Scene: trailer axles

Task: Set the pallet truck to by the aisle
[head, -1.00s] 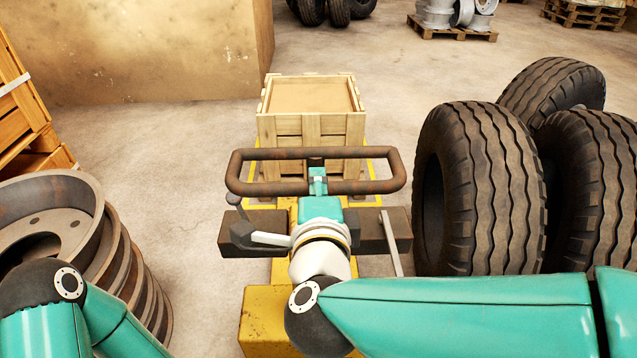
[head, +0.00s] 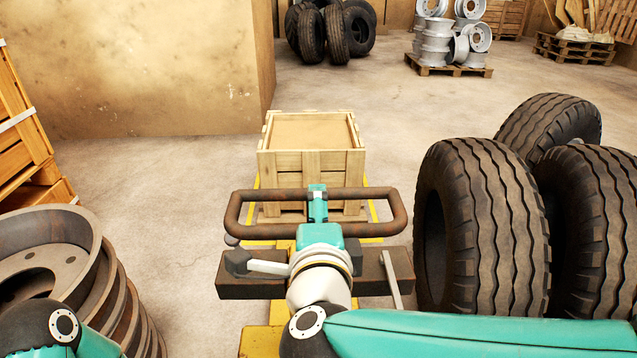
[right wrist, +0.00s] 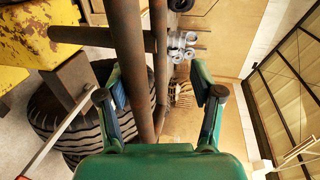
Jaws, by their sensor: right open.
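The pallet truck has yellow forks (head: 262,338) and a worn brown loop handle (head: 390,228), which faces me in the middle of the head view. A wooden crate (head: 312,165) sits on its far end. My right gripper (head: 317,208) is at the handle's middle, its fingers mostly hidden there by the wrist. In the right wrist view, my right gripper (right wrist: 163,88) is open, and the brown handle bars (right wrist: 130,50) pass between its spread fingers. I cannot tell whether a finger touches them. My left gripper is out of view; only my left arm shows at lower left.
Large tyres (head: 478,230) stand close on the right. A tan wall block (head: 140,70) stands behind. Open floor (head: 430,105) lies beyond, towards far tyres and a pallet of rims (head: 450,50).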

